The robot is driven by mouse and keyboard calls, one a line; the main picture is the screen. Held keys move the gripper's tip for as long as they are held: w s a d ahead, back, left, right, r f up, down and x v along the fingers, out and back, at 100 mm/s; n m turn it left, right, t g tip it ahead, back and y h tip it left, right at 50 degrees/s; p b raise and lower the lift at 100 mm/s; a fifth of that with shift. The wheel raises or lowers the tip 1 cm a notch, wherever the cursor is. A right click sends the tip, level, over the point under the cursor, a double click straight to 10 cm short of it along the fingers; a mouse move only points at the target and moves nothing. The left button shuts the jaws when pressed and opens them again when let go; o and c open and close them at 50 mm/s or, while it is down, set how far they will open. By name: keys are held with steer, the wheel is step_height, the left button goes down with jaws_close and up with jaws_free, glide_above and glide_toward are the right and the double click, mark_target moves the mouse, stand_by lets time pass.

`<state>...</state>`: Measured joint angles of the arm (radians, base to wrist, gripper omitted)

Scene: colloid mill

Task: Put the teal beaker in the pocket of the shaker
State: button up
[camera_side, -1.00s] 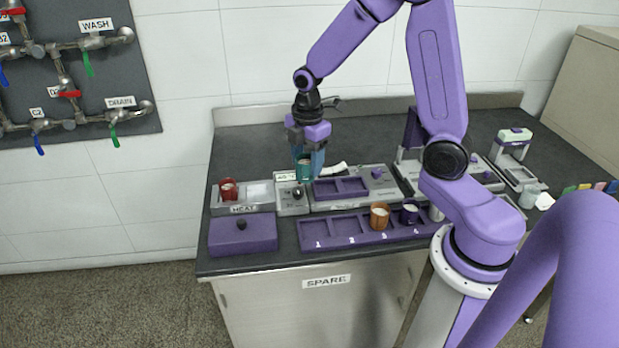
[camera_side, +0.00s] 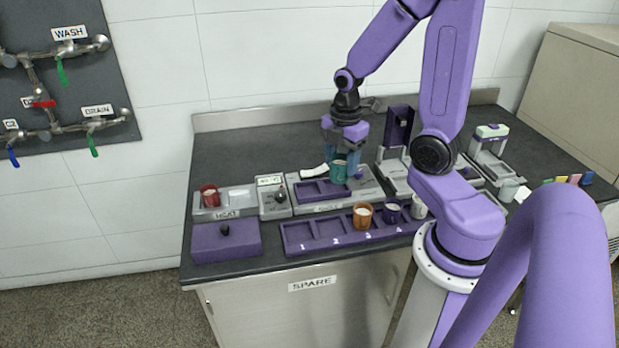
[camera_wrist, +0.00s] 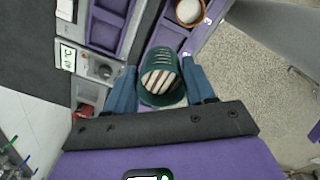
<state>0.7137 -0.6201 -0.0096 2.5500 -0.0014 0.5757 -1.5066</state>
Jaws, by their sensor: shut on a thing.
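The teal beaker (camera_side: 339,173) is between the blue fingers of my gripper (camera_side: 342,165), which is shut on it. In the wrist view, the beaker (camera_wrist: 161,79) has pale contents with stripes across its mouth, and my gripper (camera_wrist: 163,88) has a finger on each side of it. The shaker (camera_side: 360,189) is a grey unit with a purple pocketed holder (camera_side: 313,191) on top. In the side view the beaker appears over the right rear of this holder; its exact height is unclear. The holder's pockets look empty where visible.
A purple numbered rack (camera_side: 297,241) lies in front, with an orange beaker (camera_side: 363,216), a purple beaker (camera_side: 392,211) and a white one (camera_side: 419,208) at its right. A red beaker (camera_side: 210,196) stands on the HEAT unit (camera_side: 238,200). A knobbed unit (camera_side: 273,203) sits between heater and shaker.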

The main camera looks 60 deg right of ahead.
steer(key=w+d+f, duration=0.1)
steer(key=w+f, duration=0.2)
steer(key=w+d+f, duration=0.1)
steer(key=w+f, duration=0.2)
steer(key=w, duration=0.1)
steer(key=w+d+f, duration=0.2)
steer(key=w+f, duration=0.1)
steer(key=w, duration=0.1)
steer(key=shift+w, duration=0.15)
steer(key=shift+f, duration=1.6)
steer(key=shift+f, duration=0.1)
steer(key=o, duration=1.1)
steer(key=shift+c, duration=0.2)
